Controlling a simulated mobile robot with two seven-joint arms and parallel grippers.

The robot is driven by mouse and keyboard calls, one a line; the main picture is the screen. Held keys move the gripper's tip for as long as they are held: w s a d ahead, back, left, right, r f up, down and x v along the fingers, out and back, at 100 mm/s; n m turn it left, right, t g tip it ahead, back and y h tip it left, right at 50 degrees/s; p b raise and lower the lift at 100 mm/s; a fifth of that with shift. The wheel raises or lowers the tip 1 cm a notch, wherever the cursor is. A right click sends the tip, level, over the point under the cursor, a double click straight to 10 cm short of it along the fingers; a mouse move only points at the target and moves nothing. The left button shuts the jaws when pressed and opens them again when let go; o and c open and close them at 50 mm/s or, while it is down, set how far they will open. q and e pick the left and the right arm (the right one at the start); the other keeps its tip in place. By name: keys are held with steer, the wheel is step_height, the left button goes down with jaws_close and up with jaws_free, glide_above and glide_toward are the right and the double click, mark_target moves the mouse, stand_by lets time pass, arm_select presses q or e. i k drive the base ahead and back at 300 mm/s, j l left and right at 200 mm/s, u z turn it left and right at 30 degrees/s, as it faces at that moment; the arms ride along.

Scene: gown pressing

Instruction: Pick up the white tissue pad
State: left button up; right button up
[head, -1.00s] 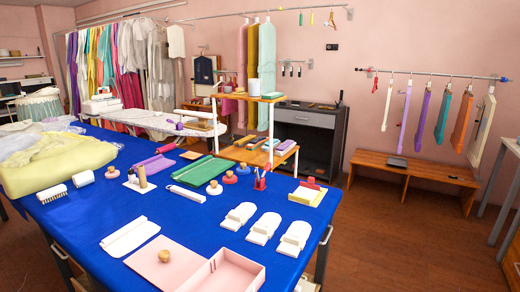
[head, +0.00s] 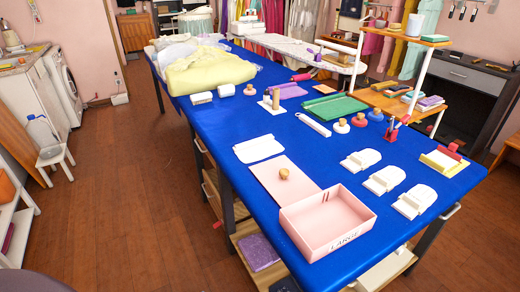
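A flat white pad (head: 259,149) lies on the blue-covered table (head: 225,125), just behind a pink box lid with a round wooden knob (head: 284,174). It looks like the white tissue pad, though I cannot be sure from its shape. Three white stepped pieces (head: 384,180) lie in a row to its right. A small white block (head: 202,98) and another white roll-like piece (head: 226,90) lie further back near the left edge. Neither of my grippers is in view.
An open pink box (head: 327,222) marked LARGE stands at the table's near end. Yellow cloth (head: 208,73) is heaped at the far left. Green (head: 334,107) and purple boards lie behind.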

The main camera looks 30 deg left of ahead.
mark_target(262, 147)
steer(key=i+j+z, duration=0.2)
steer(key=j+z, duration=0.25)
steer(key=j, duration=1.4)
steer(key=k+j+z, duration=0.1)
steer(key=j+z, duration=0.3)
steer(key=j, duration=1.4)
